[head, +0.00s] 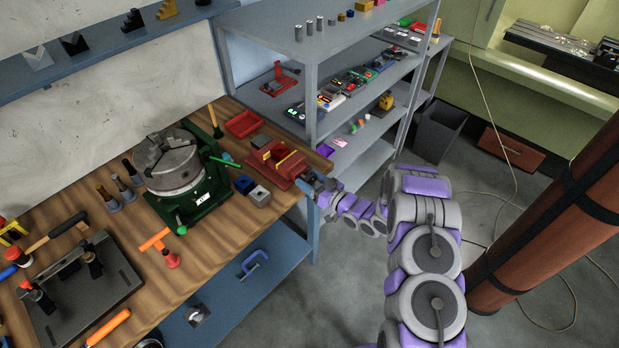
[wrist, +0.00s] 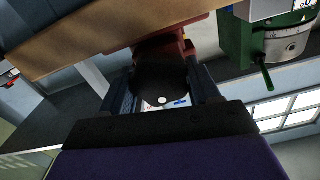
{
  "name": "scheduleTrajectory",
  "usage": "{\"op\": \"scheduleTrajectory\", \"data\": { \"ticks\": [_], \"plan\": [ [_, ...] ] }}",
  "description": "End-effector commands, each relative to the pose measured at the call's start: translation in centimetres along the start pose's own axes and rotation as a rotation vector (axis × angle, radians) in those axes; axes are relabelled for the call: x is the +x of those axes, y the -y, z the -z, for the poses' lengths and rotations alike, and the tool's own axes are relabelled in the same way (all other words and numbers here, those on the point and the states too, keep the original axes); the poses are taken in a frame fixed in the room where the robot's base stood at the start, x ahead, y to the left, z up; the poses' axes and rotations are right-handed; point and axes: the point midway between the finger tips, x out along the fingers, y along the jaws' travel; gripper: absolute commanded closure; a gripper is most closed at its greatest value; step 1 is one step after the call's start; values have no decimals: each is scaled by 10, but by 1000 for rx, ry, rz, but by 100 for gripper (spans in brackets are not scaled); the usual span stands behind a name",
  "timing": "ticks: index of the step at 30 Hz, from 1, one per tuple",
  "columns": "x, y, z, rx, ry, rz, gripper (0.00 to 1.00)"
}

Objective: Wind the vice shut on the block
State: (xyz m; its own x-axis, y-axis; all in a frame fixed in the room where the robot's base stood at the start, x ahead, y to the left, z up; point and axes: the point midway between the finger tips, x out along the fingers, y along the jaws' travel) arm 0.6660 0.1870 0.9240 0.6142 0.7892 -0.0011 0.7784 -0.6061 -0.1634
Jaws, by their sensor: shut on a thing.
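The red vice (head: 272,169) stands at the right end of the wooden bench, its screw end facing the bench edge. My gripper (head: 318,188) is at the vice's outer end, at the bench edge. In the wrist view, my gripper's (wrist: 164,92) two dark fingers stand either side of a dark rounded vice handle (wrist: 163,78), in front of the red vice body (wrist: 163,45). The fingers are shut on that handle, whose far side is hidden.
A green rotary table (head: 172,172) stands left of the vice. Small grey and blue blocks (head: 258,196) sit in front of the vice, and a red tray (head: 243,124) lies behind it. A grey shelf rack (head: 311,90) rises close behind my arm.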

Motion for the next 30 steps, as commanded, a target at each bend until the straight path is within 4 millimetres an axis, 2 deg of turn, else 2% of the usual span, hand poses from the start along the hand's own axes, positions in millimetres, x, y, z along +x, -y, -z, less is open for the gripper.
{"op": "scheduleTrajectory", "data": {
  "ticks": [1,18,30],
  "plan": [
    [0,-1,4,40,-2,-2,69],
    [-1,-5,2,569,-3,-3,69],
    [-2,-7,-1,806,-4,-4,69]
  ]
}}
